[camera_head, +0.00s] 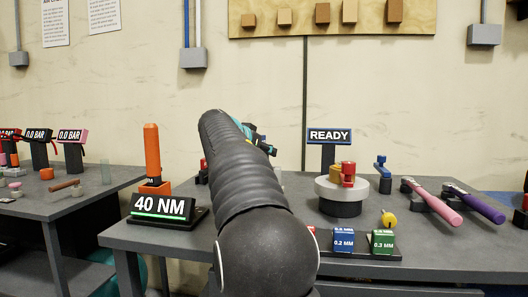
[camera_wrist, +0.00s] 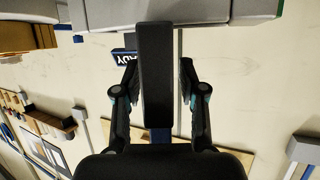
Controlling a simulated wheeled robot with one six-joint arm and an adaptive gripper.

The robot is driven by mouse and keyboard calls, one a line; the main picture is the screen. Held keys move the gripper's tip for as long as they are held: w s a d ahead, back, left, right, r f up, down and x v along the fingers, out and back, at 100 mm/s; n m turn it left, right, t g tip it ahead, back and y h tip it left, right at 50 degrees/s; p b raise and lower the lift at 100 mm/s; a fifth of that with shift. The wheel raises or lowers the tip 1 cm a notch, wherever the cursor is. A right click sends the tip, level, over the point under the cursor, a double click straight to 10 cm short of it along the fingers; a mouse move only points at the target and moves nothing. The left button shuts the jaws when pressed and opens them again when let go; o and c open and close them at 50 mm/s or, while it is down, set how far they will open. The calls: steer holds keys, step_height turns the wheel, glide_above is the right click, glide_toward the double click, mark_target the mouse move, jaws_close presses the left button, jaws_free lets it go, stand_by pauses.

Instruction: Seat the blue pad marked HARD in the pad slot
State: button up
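My gripper (camera_wrist: 158,72) shows in the wrist view with its two dark fingers apart and a long dark bar between them. I cannot tell whether this bar is held or is part of my gripper. A small gap shows at its right side. In the head view my arm covers most of my gripper, and only teal and dark bits show past it. I see no blue pad marked HARD in either view. I cannot make out the pad slot; my arm hides the middle of the bench (camera_head: 420,257).
A round grey fixture (camera_head: 341,192) stands before a READY sign (camera_head: 329,136). A 40 NM display (camera_head: 160,208) and an orange tool (camera_head: 151,152) stand left. Blue 0.2 MM (camera_head: 343,240) and green 0.3 MM (camera_head: 383,241) blocks sit in front. Pink (camera_head: 436,205) and purple (camera_head: 477,205) handled tools lie right.

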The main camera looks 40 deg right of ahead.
steer(key=shift+r, duration=0.1)
steer(key=v, duration=1.3)
steer(key=shift+w+a, duration=0.25)
steer(key=shift+a, duration=0.25)
